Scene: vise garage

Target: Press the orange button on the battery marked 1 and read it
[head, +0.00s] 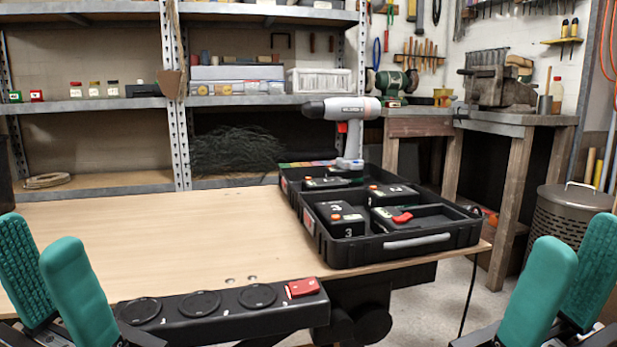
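A black case (392,250) stands open on the workbench at the right. A battery marked 3 (341,228) lies in its left front compartment, with an orange button on top. A second battery (392,195) with an orange button lies behind it to the right; its mark is too small to read. Another dark block (330,183) lies in the back part. I cannot tell which one is marked 1. My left gripper (52,285) is open and empty at the lower left. My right gripper (565,285) is open and empty at the lower right. Both are apart from the case.
A drill (345,115) stands upright at the back of the case. A black strip (215,315) with round pads and a red block (301,288) runs along the front edge of the bench (180,235). The left and middle bench top is clear. A metal bin (570,220) stands right.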

